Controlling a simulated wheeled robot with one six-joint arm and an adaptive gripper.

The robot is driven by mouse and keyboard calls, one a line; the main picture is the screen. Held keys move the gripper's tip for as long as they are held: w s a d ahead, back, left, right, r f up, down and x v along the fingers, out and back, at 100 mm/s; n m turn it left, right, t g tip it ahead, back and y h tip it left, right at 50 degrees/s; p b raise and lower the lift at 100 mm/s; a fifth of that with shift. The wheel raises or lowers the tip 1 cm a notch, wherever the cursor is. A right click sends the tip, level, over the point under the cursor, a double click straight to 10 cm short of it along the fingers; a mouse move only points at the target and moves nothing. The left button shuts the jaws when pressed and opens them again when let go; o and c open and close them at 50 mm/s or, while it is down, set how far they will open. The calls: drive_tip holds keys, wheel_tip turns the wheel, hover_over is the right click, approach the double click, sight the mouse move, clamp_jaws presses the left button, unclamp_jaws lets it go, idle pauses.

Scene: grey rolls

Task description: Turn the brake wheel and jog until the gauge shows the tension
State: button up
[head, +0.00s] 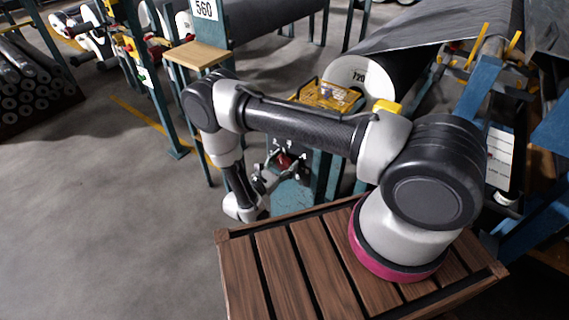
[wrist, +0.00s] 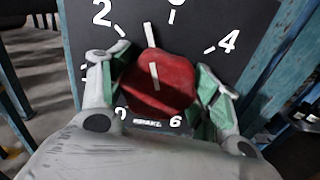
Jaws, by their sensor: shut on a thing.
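The brake wheel (wrist: 160,85) is a red knob on a dark dial plate (wrist: 215,20) with white numbers. Its white pointer line leans up, between the 2 and the tick at the top. A label that seems to read BRAKE sits below it. My gripper (wrist: 158,92) has green-padded fingers at the knob's left and right sides and is shut on it. In the head view the red knob (head: 285,160) is small, with my gripper (head: 278,170) at it on a blue-green stand. I cannot make out a tension gauge in either view.
A yellow panel (head: 328,95) stands above and behind the knob. A white roll end marked 720 (head: 362,76) and a grey sheet (head: 440,30) are beyond it. A 560 sign (head: 204,9) and a wooden shelf (head: 198,54) stand at left. Open grey floor lies at left.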

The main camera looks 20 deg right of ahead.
drive_tip(key=n, duration=0.3)
drive_tip(key=shift+n, duration=2.2)
drive_tip(key=shift+f, duration=0.1)
drive_tip(key=o, duration=1)
drive_tip(key=shift+w, duration=0.1)
drive_tip(key=v, duration=1.2)
